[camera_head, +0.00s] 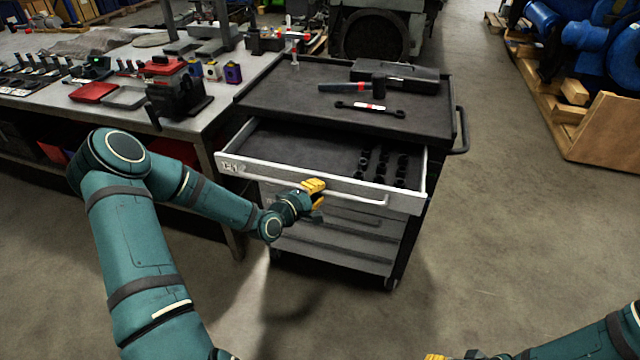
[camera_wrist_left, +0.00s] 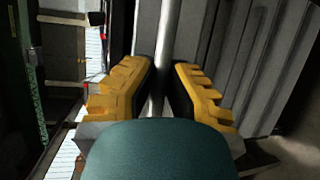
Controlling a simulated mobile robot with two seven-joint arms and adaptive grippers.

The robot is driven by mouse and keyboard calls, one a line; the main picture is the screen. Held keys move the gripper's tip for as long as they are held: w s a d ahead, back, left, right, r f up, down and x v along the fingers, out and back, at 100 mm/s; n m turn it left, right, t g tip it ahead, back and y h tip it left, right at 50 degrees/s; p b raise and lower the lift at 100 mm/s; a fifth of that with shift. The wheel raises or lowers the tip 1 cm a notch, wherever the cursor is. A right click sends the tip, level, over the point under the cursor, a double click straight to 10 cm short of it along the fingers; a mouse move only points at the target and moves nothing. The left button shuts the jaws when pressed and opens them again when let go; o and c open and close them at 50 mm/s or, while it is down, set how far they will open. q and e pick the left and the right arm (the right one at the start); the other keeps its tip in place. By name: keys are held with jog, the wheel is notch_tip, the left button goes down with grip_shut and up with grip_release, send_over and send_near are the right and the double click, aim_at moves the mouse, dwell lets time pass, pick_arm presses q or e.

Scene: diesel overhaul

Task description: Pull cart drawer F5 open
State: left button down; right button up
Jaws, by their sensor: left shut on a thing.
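The grey tool cart (camera_head: 400,260) stands in the middle of the head view. Its top drawer (camera_head: 400,202) is pulled out, showing a dark liner and several black sockets (camera_head: 385,165) at the right. The label on its front is too small to read surely. My left gripper (camera_head: 314,190) is shut on the drawer's bar handle (camera_head: 360,198). In the left wrist view the yellow fingers (camera_wrist_left: 162,90) stand either side of the bar (camera_wrist_left: 166,45). The lower drawers look closed. Only a yellow bit of my right gripper (camera_head: 435,357) shows at the bottom edge.
A hammer (camera_head: 350,87), a wrench (camera_head: 370,109) and a black case (camera_head: 400,73) lie on the cart top. A workbench (camera_head: 215,115) with tools stands close at the left. Pallets with blue machines (camera_head: 590,30) are at the right. The floor before the cart is clear.

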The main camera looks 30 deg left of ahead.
pick_arm(q)
jog(key=shift+s+d, duration=0.25)
jog(key=shift+s, duration=0.5)
jog(key=shift+s+d, duration=0.2)
jog(key=shift+s, duration=0.5)
jog(key=c, duration=1)
grip_release()
jog(key=v, duration=1.2)
